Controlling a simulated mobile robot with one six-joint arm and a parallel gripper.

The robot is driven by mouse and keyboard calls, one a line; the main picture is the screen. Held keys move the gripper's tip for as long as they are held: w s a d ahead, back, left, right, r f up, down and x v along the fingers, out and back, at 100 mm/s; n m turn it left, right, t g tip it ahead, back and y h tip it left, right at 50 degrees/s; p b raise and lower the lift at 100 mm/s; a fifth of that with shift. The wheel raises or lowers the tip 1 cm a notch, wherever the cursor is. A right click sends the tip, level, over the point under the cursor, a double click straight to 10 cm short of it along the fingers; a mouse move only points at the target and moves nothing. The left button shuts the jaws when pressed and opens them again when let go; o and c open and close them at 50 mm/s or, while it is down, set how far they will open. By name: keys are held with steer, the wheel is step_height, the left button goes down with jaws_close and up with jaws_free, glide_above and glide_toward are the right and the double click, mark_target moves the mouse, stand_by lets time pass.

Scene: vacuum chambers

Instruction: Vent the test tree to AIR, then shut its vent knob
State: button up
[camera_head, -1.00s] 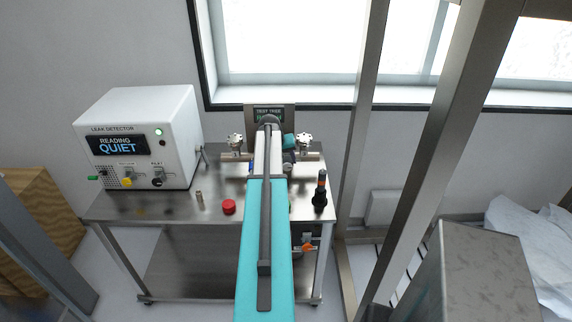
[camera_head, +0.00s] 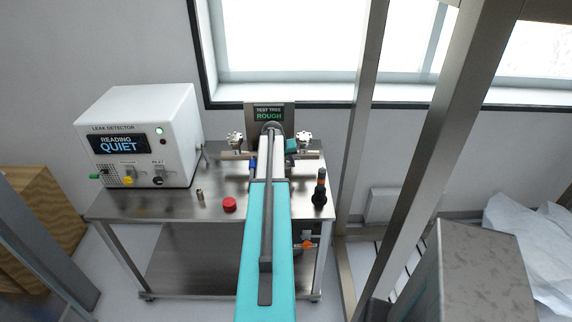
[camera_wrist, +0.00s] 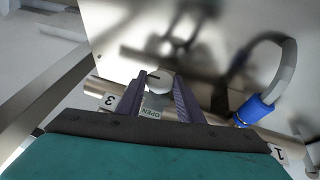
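The test tree sign (camera_head: 268,114) at the back of the steel cart reads ROUGH in the head view. The tree's pipe (camera_wrist: 105,92) runs across the wrist view and bears the numbers 3 and 1. A round pale knob (camera_wrist: 160,77) with a dark line on top stands on it, with a tag (camera_wrist: 152,110) reading OPEN beside it. My gripper (camera_wrist: 159,84) has its two purple fingers apart, one on either side of the knob, with small gaps showing. In the head view my own arm hides the gripper and this knob.
A leak detector (camera_head: 140,137) reading QUIET stands on the cart's left. Handwheels (camera_head: 235,139) flank the tree. A red cap (camera_head: 229,205) and a black-orange bottle-like item (camera_head: 320,190) sit near the front. A blue hose fitting (camera_wrist: 252,109) is right of my gripper.

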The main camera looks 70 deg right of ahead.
steer(key=shift+c, duration=1.2)
steer(key=shift+w+f+g+b, duration=0.15)
steer(key=shift+g+b, duration=0.25)
steer(key=shift+b, duration=0.3)
steer(key=g+b, duration=0.1)
steer(key=b, duration=0.1)
steer(key=g+h+b, duration=0.1)
steer(key=b, duration=0.1)
steer(key=shift+w+a+f+n, duration=0.1)
steer(key=shift+w+f+n, duration=0.15)
steer(key=shift+n, duration=0.15)
steer(key=g+h+b, duration=0.1)
steer(key=g+b, duration=0.1)
steer(key=b, duration=0.1)
steer(key=shift+g, duration=0.3)
steer(key=shift+n+g+h+b, duration=0.4)
steer(key=shift+g+h+b, duration=0.1)
steer(key=shift+b, duration=0.25)
steer(key=shift+r, duration=0.1)
